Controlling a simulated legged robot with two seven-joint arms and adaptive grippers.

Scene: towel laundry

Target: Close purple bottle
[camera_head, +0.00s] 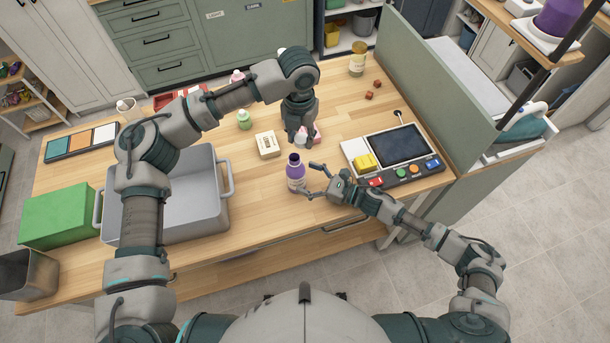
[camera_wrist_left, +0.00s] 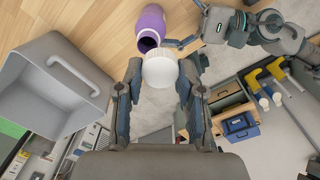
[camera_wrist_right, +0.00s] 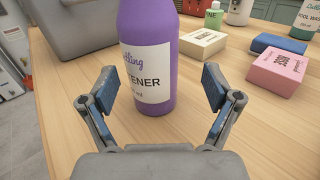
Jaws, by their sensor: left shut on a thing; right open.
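The purple bottle (camera_head: 296,172) stands upright on the wooden table with its dark mouth uncovered. In the right wrist view the bottle (camera_wrist_right: 148,60) with its white label stands between and ahead of the fingers. My right gripper (camera_head: 310,180) is open around the bottle's near side, without visible grip. My left gripper (camera_head: 301,136) is above and behind the bottle, pointing down. In the left wrist view it is shut on a white cap (camera_wrist_left: 160,70), held beside the open bottle mouth (camera_wrist_left: 148,40) and apart from it as far as I can see.
A grey bin (camera_head: 180,215) stands left of the bottle. A cream box (camera_head: 267,144) and a pink box (camera_wrist_right: 281,71) lie behind it. A panel with a dark screen (camera_head: 397,146) and buttons is to the right. Bare table lies around the bottle's base.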

